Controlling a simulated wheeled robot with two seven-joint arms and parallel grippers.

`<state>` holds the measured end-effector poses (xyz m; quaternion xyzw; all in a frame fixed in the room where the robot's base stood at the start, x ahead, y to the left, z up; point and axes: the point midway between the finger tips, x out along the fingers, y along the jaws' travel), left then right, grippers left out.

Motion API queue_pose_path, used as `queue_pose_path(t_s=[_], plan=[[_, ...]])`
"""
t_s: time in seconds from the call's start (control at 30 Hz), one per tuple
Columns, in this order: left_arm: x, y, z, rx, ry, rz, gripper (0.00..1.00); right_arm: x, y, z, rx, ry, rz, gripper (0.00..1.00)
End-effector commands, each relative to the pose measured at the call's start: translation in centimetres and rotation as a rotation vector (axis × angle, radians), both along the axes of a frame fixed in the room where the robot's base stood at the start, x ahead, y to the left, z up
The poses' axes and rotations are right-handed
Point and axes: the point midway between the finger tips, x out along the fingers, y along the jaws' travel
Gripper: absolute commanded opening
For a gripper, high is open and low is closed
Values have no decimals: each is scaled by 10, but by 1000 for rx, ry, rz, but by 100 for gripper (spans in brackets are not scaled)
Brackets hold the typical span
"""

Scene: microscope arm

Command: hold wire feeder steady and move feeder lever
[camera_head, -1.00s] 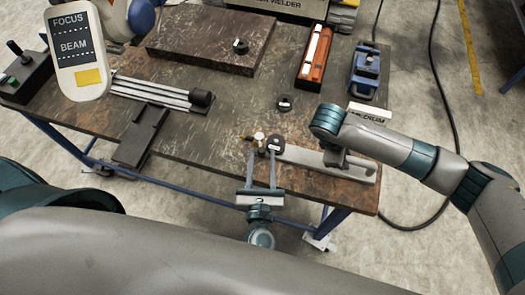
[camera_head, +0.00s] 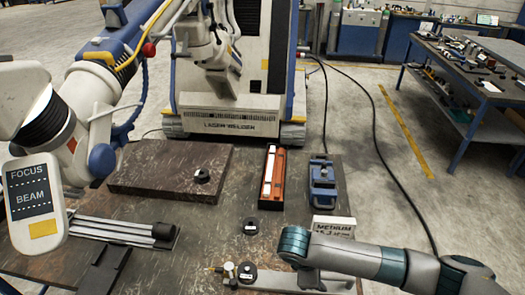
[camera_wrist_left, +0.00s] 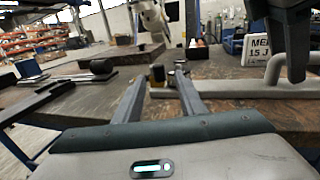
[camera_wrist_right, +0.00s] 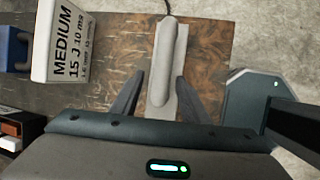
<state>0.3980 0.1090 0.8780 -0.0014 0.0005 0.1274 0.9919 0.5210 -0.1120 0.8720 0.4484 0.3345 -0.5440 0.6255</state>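The wire feeder (camera_head: 285,279) is a long grey bar lying along the table's front edge, with a black knob and a brass-tipped end at its left. Its rounded grey lever (camera_wrist_right: 165,60) shows in the right wrist view. My right gripper (camera_wrist_right: 160,80) is open, a finger on each side of the lever; I cannot tell whether they touch it. In the head view my right wrist (camera_head: 310,270) comes down over the feeder's right part. My left gripper (camera_wrist_left: 158,82) is open at the feeder's left end, with dark and brass parts between or just beyond its fingers.
A white card (camera_head: 333,226) reading MEDIUM stands behind the feeder. An orange tray (camera_head: 273,180), a blue device (camera_head: 322,185), a dark slab (camera_head: 165,170) and grey rods (camera_head: 115,232) are on the table. A FOCUS/BEAM pendant (camera_head: 37,203) is at the left.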

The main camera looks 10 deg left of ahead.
Motion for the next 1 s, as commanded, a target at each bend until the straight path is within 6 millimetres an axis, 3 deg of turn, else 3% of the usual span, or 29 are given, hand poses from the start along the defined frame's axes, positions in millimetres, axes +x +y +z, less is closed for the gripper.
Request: queue_pose_path(t_s=[0.27,0.47,1.0], plan=[[0,0,0,0,0,0,37,-1,0,0,-1,1,0,41],[0,0,0,0,0,0,37,-3,6,11,2,0,1,41],[0,0,0,0,0,0,37,-15,35,83,0,-3,4,41]])
